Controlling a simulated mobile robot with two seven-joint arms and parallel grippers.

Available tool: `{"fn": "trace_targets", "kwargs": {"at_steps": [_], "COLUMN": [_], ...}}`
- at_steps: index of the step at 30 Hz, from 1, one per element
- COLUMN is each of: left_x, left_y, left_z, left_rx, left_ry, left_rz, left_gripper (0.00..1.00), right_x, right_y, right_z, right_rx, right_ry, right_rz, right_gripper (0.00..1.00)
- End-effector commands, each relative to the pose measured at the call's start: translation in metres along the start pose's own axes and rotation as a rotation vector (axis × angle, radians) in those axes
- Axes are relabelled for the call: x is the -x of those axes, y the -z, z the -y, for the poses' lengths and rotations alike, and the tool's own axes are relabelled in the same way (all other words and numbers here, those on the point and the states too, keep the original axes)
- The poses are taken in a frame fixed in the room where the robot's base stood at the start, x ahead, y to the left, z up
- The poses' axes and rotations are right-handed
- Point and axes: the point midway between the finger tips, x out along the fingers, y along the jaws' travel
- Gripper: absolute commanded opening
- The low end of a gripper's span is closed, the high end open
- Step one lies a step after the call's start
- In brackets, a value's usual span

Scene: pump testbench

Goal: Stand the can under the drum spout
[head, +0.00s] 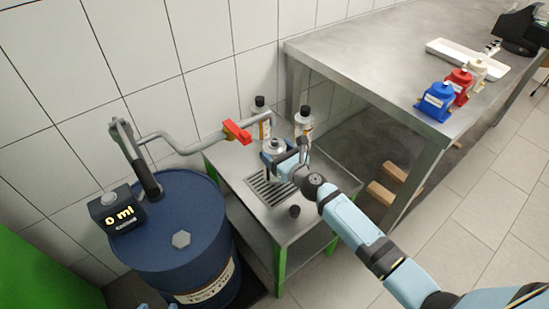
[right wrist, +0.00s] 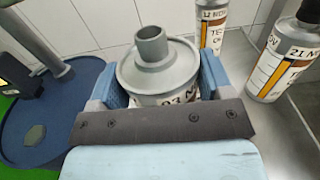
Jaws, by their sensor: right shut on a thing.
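The can (head: 275,146), grey-topped with a short neck, is held in my right gripper (head: 284,158). In the right wrist view the can (right wrist: 158,70) looks upright between the two blue fingers, its label partly hidden. It appears over the back part of the side table's grate (head: 268,190); I cannot tell whether it touches. The drum spout pipe (head: 185,147) runs from the blue drum (head: 185,215) to a red end piece (head: 237,131), left of and behind the can. Small light-blue tips at the bottom edge may be my left gripper (head: 158,306).
Two labelled bottles (head: 303,121) (head: 261,118) stand behind the can, close to it. A small black knob-like piece (head: 295,211) is on the side table's front. A display (head: 119,211) on the drum reads 0 ml. A large workbench (head: 370,60) with small coloured containers (head: 437,101) stands right.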

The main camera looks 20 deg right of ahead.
Motion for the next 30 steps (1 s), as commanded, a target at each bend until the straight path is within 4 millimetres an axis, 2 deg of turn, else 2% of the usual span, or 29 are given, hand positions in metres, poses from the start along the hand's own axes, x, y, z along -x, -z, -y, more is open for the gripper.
{"fn": "trace_targets", "kwargs": {"at_steps": [5,15,20,27,28,30], "left_x": [-0.001,-0.012,-0.007,-0.009,-0.009,-0.009], "left_y": [0.0,-0.011,0.0,-0.005,-0.005,-0.004], "left_z": [0.0,-0.002,-0.004,-0.004,-0.004,-0.004], "left_rx": [-0.002,-0.01,-0.007,-0.006,-0.005,-0.005], "left_ry": [0.0,-0.009,-0.015,-0.016,-0.017,-0.017], "left_rz": [-0.004,-0.036,-0.052,-0.049,-0.05,-0.049], "left_gripper": [0.61,0.61,0.61,0.61,0.61,0.61], "right_x": [-0.01,-0.009,-0.009,-0.009,-0.009,-0.009], "right_y": [0.001,0.036,0.033,0.037,0.039,0.038], "right_z": [0.001,0.001,0.001,0.0,0.0,0.0], "right_rx": [0.001,0.003,0.002,0.001,0.001,0.001], "right_ry": [0.001,0.0,0.001,0.001,0.001,0.001], "right_rz": [0.002,0.002,0.002,0.002,0.0,0.0], "right_gripper": [0.03,0.03,0.03,0.03,0.76,0.92]}}
